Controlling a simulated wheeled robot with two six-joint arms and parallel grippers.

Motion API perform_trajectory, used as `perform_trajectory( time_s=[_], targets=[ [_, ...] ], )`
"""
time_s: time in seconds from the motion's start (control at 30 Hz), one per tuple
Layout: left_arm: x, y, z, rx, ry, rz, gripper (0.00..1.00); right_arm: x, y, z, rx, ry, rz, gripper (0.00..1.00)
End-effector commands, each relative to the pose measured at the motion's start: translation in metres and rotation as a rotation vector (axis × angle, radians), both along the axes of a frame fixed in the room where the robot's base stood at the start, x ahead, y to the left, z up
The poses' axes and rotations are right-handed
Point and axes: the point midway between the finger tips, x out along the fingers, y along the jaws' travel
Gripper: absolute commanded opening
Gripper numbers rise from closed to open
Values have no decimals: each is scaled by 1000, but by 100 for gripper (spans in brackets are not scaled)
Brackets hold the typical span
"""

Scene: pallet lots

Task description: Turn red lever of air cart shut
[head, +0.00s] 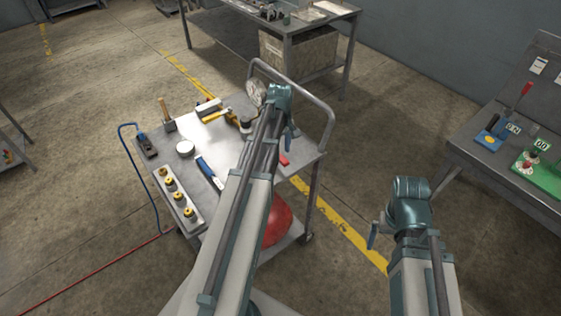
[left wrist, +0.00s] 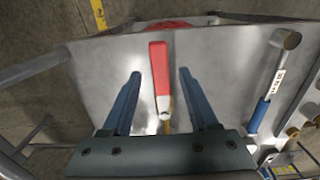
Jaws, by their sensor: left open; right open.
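The red lever (left wrist: 159,72) shows in the left wrist view as a flat red handle with a pale pivot end, lying between my fingers with a gap on both sides. In the head view a small part of the lever (head: 284,160) shows by the cart's right edge. The air cart (head: 240,108) is a grey metal trolley with a red tank (head: 278,222) low down. My left gripper (head: 291,132) is open above the lever; its fingers (left wrist: 160,74) straddle the handle. My right gripper (head: 374,230) hangs right of the cart, over the floor, clear of it.
The cart top holds a mallet (head: 166,115), a blue-handled tool (head: 209,173), a block with several brass fittings (head: 178,200) and other tools. A push handle (head: 318,100) rises at the far right. A bench (head: 480,150) stands right. Floor between is clear.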

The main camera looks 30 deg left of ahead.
Motion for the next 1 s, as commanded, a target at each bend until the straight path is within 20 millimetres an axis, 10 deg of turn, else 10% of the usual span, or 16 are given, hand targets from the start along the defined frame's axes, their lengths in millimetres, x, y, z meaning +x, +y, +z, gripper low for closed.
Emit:
perform_trajectory(
  time_s=[0.5,0.83,1.0],
  targets=[
    [0,0,-23,0,0,0,60,0,0,-23,0,0,0,100],
    [0,0,-23,0,0,0,2,0,0,-23,0,0,0,100],
    [0,0,-23,0,0,0,0,0,0,-23,0,0,0,100]
  ],
)
